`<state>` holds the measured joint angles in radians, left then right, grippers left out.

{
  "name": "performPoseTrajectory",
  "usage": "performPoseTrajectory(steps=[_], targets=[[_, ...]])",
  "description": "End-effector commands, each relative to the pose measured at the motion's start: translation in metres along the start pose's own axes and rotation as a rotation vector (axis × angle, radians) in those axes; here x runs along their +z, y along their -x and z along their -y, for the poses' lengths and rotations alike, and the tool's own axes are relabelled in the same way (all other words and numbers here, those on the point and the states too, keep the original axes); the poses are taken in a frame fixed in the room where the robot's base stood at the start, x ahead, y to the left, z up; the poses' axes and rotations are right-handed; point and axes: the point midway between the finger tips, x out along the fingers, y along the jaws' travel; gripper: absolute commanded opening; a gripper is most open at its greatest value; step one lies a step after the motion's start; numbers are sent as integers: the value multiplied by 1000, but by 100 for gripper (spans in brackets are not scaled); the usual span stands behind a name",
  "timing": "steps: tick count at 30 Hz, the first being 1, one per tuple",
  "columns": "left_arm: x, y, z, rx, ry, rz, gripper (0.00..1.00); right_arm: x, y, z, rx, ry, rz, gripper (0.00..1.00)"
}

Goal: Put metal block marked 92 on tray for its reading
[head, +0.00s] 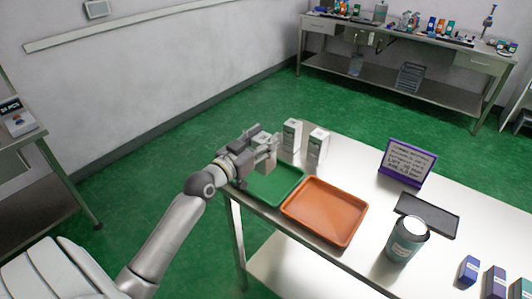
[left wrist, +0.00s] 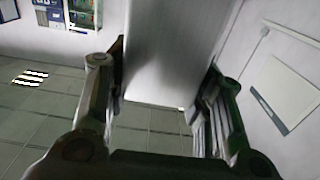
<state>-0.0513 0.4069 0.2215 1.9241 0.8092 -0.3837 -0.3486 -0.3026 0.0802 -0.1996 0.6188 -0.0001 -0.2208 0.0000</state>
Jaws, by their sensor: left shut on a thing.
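My left gripper (head: 254,152) is shut on a metal block (head: 265,161), held at the far left end of the steel table, over the back of the green tray (head: 283,198). In the left wrist view the block (left wrist: 165,60) is a plain grey face between the two fingers (left wrist: 160,105). No number is readable on it. Two similar metal blocks stand upright behind the trays, one on the left (head: 291,136) and one on the right (head: 317,146). Their marks are too small to read. An orange tray (head: 325,212) lies beside the green one. My right gripper is out of view.
A purple-framed sign (head: 407,162) stands on the table (head: 360,180). A dark flat tray (head: 428,214), a grey-teal canister (head: 407,240), and small blue (head: 467,270) and purple (head: 494,281) boxes are to the right. A cluttered bench (head: 400,42) stands at the back.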

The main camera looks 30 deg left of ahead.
Motion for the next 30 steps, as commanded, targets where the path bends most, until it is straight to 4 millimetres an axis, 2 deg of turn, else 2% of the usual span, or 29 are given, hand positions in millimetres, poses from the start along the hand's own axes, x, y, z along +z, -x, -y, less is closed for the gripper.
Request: performPoseTrajectory(steps=[1, 6, 11, 18, 30], targets=[[9, -7, 4, -1, -2, -2, 0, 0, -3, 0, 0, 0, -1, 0], [29, -22, 10, -1, -2, -4, 0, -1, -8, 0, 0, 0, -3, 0], [35, -28, 11, 0, -2, -6, 0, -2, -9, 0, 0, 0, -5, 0], [66, -32, 13, -1, -3, -2, 0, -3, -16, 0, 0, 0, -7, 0], [73, -32, 14, -2, -2, -4, 0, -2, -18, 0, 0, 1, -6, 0]])
